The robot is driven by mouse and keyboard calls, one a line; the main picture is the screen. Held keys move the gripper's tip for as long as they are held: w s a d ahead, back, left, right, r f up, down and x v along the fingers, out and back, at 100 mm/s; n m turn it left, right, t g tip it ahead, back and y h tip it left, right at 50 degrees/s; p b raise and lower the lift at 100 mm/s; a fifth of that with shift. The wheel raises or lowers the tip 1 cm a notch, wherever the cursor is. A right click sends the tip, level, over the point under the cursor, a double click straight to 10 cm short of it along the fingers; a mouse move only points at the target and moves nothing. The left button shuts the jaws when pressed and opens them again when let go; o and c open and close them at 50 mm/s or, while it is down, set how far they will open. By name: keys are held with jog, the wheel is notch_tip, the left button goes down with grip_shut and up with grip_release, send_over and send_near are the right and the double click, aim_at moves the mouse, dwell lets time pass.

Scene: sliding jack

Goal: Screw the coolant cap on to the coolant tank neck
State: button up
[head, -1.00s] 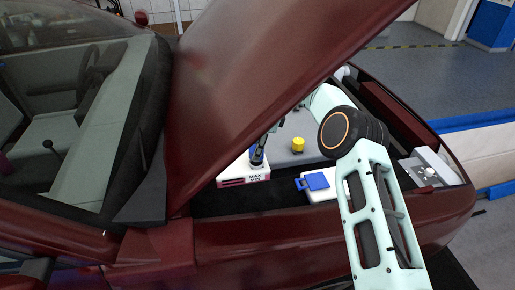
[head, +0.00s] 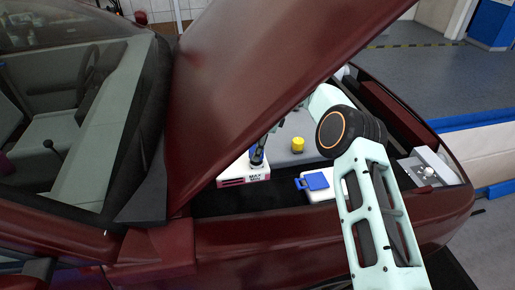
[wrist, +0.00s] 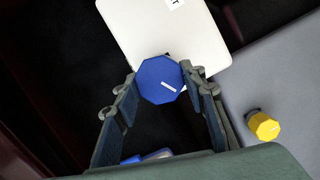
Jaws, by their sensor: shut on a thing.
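The coolant cap is a blue eight-sided cap with a white mark (wrist: 159,80), between my gripper's two fingers in the wrist view. My gripper (wrist: 159,79) is shut on it. In the head view my gripper (head: 257,158) points down at the white coolant tank (head: 234,176), which has MAX and MIN marks. A little blue shows beside the fingers there. In the wrist view the cap overlaps the edge of the white tank (wrist: 180,35). The tank neck is hidden, so I cannot tell whether the cap touches it.
A yellow cap (head: 298,145) stands on a grey block (head: 286,133); it also shows in the wrist view (wrist: 264,127). A white container with a blue lid (head: 317,181) is right of the tank. The raised red hood (head: 255,75) hangs over the bay.

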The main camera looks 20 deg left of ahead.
jog(key=shift+d+b+x, duration=0.2)
jog(key=shift+b+x, duration=0.2)
jog(key=shift+x, duration=0.5)
jog(key=shift+f, duration=0.1)
jog(key=o, duration=1.3)
jog(key=shift+c, duration=0.2)
jog(key=shift+w+a+n+g, duration=0.1)
jog(key=shift+n+g, duration=0.3)
jog(key=shift+n, duration=1.6)
jog(key=shift+c, duration=0.5)
